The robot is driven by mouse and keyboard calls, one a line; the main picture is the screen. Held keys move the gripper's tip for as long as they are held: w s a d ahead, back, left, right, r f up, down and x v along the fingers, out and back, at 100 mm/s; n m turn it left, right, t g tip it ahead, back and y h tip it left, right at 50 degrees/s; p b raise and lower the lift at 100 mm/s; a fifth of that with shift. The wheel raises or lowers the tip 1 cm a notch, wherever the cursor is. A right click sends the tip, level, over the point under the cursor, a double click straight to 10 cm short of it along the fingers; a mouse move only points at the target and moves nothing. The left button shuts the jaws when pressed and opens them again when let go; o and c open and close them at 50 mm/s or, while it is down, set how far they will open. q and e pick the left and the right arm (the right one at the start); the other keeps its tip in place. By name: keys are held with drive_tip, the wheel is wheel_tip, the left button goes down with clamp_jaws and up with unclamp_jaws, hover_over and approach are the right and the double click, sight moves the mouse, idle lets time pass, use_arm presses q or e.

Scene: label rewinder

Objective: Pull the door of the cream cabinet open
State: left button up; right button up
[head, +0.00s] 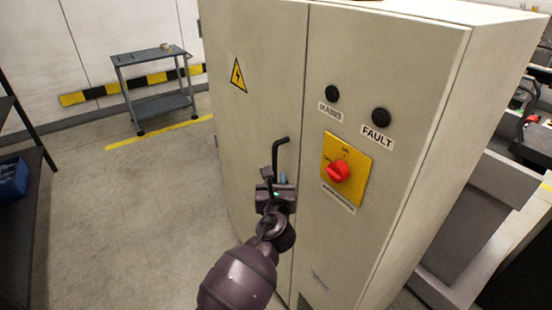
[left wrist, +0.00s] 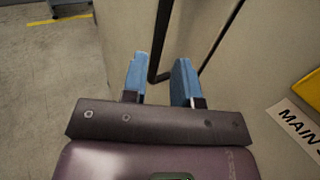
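The cream cabinet (head: 388,55) stands in the middle of the head view, its left door (head: 262,60) flush with the front. A black bar handle (head: 279,146) is on that door near the seam; its lower part is hidden behind my gripper. My left gripper (head: 275,178) is at the handle. In the left wrist view my left gripper (left wrist: 160,78) has its two blue fingers apart, with the black handle (left wrist: 161,40) showing in the gap between them. The handle's lower end bends toward the right finger; I cannot tell whether they touch. My right gripper is out of view.
A yellow plate with a red rotary switch (head: 338,171) and two black knobs are on the panel right of the seam. A grey trolley (head: 155,80) stands at the back left. The floor (head: 120,210) left of the cabinet is clear. A dark shelf (head: 25,200) is at far left.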

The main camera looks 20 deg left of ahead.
sight(275, 164)
use_arm(q)
drive_tip(key=x, duration=0.9)
drive_tip(key=shift+w+a+b, duration=0.1)
drive_tip(key=shift+w+b, duration=0.25)
clamp_jaws()
